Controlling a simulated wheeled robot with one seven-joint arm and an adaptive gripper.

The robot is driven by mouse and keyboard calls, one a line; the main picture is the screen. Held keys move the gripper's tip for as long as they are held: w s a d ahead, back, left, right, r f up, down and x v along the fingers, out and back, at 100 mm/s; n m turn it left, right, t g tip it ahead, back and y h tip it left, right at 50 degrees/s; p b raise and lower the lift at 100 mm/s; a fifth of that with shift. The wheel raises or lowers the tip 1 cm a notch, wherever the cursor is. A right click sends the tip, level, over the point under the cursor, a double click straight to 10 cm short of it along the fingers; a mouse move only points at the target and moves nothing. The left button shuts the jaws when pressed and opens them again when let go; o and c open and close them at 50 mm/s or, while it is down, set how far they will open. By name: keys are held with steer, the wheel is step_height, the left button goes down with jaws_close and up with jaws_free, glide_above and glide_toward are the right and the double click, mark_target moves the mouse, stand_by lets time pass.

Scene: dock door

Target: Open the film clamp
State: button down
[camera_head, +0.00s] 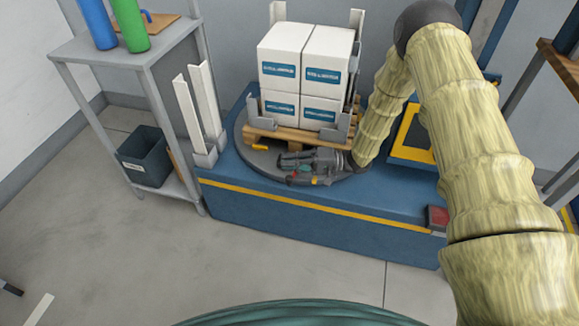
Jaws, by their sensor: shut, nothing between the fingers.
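My gripper (284,164) is dark grey and lies low over the front of the dark round turntable (246,160), its fingers to the left. It is shut, with nothing seen between the fingers.
White boxes (284,70) stand stacked on a wooden pallet (275,134), with white corner posts around them. The turntable rests on a blue base (300,215). A grey shelf (115,45) with bottles and a dark bin (146,158) stands left.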

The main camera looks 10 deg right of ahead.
step_height(320, 180, up, 7)
stand_by(0.4)
stand_by(0.4)
